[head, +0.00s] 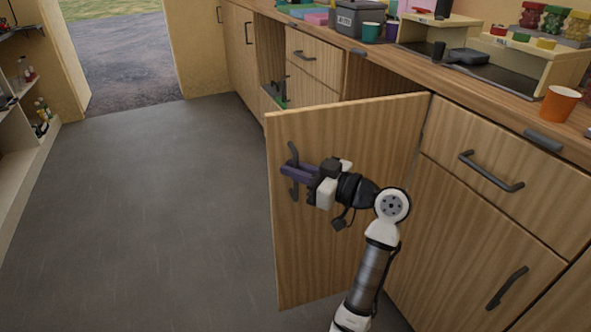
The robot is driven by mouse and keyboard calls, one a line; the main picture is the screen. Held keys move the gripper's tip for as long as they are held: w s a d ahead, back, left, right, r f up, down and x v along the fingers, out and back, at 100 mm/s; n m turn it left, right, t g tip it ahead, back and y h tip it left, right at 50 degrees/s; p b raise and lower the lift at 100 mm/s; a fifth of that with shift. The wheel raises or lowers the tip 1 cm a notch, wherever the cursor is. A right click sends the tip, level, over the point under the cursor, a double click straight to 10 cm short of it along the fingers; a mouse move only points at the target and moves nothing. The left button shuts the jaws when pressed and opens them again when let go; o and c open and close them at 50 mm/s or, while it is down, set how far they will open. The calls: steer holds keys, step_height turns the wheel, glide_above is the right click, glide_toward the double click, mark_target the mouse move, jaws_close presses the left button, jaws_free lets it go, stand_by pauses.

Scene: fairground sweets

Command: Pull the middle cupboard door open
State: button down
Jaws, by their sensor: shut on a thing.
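The middle cupboard door (345,250) is a light wood panel. It stands swung wide open from its right edge, out over the floor. Its dark bar handle (292,151) is upright near the door's free left edge. My gripper (290,171) is at this handle, with its purple fingers shut on the middle of the bar. My wrist and arm cover part of the door's face. The opening behind the door shows only as a dark gap (375,80) above the door's top edge; the inside is mostly hidden.
A drawer with a handle (490,172) and a lower cupboard front (470,240) are closed at the right. An orange cup (559,104) stands near the counter's edge. Grey floor (150,220) is clear left of the door. Shelves (25,130) stand at the far left.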

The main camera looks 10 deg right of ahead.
steer(key=c, duration=1.6)
jaws_free()
steer(key=v, duration=1.4)
